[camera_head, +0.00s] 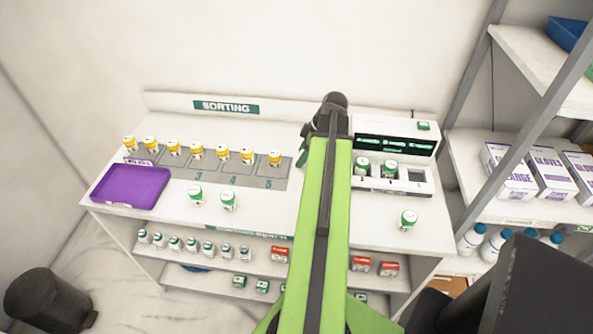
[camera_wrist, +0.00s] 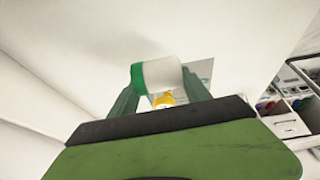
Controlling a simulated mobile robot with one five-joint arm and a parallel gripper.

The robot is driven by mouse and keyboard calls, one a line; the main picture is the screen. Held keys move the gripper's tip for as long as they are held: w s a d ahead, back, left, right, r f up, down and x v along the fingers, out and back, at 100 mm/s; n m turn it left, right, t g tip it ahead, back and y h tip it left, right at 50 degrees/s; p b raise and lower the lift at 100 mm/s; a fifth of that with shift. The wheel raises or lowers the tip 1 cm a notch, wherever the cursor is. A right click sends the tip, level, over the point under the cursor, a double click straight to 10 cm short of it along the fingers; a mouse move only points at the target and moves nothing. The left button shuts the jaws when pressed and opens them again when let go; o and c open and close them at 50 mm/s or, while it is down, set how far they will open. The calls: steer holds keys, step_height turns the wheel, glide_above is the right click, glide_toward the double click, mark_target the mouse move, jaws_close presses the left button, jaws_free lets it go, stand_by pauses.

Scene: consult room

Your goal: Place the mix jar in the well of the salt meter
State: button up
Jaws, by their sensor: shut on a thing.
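My gripper (camera_wrist: 160,88) is shut on a white jar with a green end (camera_wrist: 162,72), which lies sideways across the fingers in the wrist view. I cannot read its label to tell if it is the mix jar. In the head view my arm hides the held jar, and only a dark green finger (camera_head: 303,158) shows beside the arm's end. The salt meter (camera_head: 425,148) is a white device with a dark green-lit display, at the right of the bench. Two green-and-white jars (camera_head: 362,168) (camera_head: 389,169) sit in its front; a grey square (camera_head: 416,176) is right of them.
Green-and-white jars stand on the bench at left (camera_head: 196,196) (camera_head: 228,201) and front right (camera_head: 408,219). Several yellow-capped jars (camera_head: 222,154) line the grey sorting mat (camera_head: 268,183). A purple tray (camera_head: 130,186) lies at left. A shelf post (camera_head: 480,180) rises right of the bench.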

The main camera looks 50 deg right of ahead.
mark_target(298, 170)
steer(key=shift+w+a+f, duration=0.25)
steer(key=shift+w+f, duration=0.15)
steer(key=shift+w, duration=0.3)
step_height(298, 170, down, 4)
steer(key=b, duration=0.4)
steer(key=shift+f, duration=0.2)
steer(key=shift+r, duration=0.25)
steer(key=shift+f, duration=0.25)
steer(key=o, duration=1.4)
steer(key=shift+r, duration=0.1)
steer(key=shift+c, duration=0.2)
